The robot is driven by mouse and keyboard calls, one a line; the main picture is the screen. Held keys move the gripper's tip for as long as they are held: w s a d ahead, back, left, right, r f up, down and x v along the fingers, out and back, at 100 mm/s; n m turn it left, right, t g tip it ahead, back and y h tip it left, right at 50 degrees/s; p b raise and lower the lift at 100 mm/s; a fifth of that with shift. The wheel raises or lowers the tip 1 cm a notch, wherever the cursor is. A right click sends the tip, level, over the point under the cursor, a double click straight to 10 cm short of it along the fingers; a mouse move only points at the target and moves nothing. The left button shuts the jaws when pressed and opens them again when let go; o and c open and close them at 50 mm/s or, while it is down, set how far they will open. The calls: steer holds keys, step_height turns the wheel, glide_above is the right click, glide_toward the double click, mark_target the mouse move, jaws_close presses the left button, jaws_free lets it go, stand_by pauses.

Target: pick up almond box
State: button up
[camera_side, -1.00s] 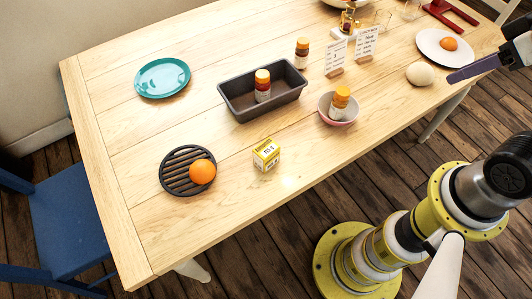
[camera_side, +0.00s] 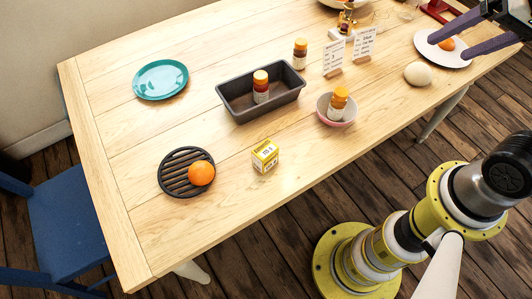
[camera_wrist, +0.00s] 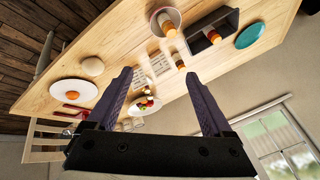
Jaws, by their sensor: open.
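A small yellow and white box (camera_side: 265,156) stands upright near the table's front edge in the side view. It is the only small box I see, but its label is too small to read, so I take it for the almond box. It does not show in the wrist view. My gripper (camera_side: 449,47) is open and empty at the upper right of the side view, over the white plate and far from the box. Its two purple fingers are spread wide in the wrist view (camera_wrist: 158,76).
Left of the box is a black round grill (camera_side: 172,181) with an orange (camera_side: 201,173). Behind it is a grey loaf pan (camera_side: 235,110) holding a bottle. A pink bowl (camera_side: 336,116) with a bottle, an egg (camera_side: 417,74) and a white plate (camera_side: 424,48) lie to the right.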

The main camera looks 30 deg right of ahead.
steer(key=w+a+f+m+g+y, duration=0.1)
steer(key=w+a+f+m+g, duration=0.2)
steer(key=w+a+m, duration=1.05)
steer(key=n+g+h, duration=0.1)
steer(key=n+g, duration=0.2)
steer(key=n, duration=0.3)
glide_toward(265, 156)
steer(key=shift+w+d, duration=0.2)
steer(key=shift+w, duration=0.3)
steer(key=shift+w+d, duration=0.2)
steer(key=shift+w, duration=0.3)
steer(key=shift+s+a+f, duration=0.1)
steer(key=shift+f, duration=0.2)
step_height(265, 156, down, 13)
steer(key=shift+r, duration=0.1)
jaws_close()
